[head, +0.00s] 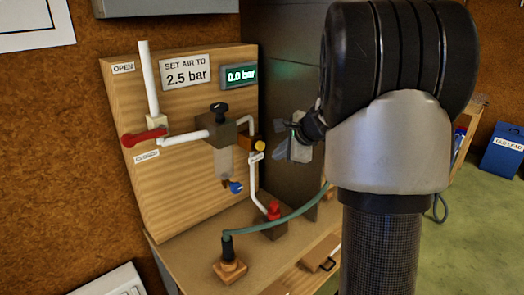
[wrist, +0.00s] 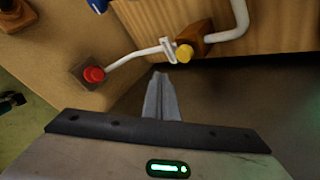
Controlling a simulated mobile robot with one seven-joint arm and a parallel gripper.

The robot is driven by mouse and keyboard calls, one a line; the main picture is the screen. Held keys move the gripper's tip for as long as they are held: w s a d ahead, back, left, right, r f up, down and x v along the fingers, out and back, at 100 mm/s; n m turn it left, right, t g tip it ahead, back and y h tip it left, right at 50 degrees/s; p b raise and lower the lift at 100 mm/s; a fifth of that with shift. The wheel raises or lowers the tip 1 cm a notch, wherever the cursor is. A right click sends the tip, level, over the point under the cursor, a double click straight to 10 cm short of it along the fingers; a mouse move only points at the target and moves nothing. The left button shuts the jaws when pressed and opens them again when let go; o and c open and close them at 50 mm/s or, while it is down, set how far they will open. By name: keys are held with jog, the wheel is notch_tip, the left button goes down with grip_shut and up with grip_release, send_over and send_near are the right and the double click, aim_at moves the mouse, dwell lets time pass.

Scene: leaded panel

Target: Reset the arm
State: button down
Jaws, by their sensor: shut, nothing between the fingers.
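My gripper (wrist: 160,98) is shut and empty, its fingers together in the wrist view. In the head view my gripper (head: 284,143) shows small, partly hidden by my arm, in front of the dark cabinet side and to the right of the wooden panel (head: 140,215). In the wrist view a yellow knob (wrist: 184,52) is just beyond the fingertips and a red button (wrist: 93,74) is to their left. I cannot tell whether the fingers touch anything.
The panel carries a red valve handle (head: 145,137), a regulator with a black knob (head: 220,108) and a display (head: 240,76) reading 0.0 bar. A green hose (head: 290,216) arches over the bench. A blue bin (head: 503,150) stands on the green floor at right.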

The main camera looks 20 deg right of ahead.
jog(key=shift+s+d, duration=0.3)
jog(key=shift+s, duration=0.45)
jog(key=s+a+r+n+g+y+p, duration=0.1)
jog(key=s+a+r+n, duration=0.3)
jog(key=s+a+n, duration=0.3)
jog(key=s+a+r+n+g+p, duration=0.15)
jog(key=s+a+r+n, duration=0.3)
jog(key=s+a, duration=0.45)
jog(key=s+a+n+h+p, duration=0.1)
jog(key=s+n+h, duration=0.1)
jog(key=s+n, duration=0.8)
jog(key=shift+s+f+g+h+p, duration=0.35)
jog(key=shift+s+f+h+p, duration=0.05)
jog(key=shift+s, duration=2.35)
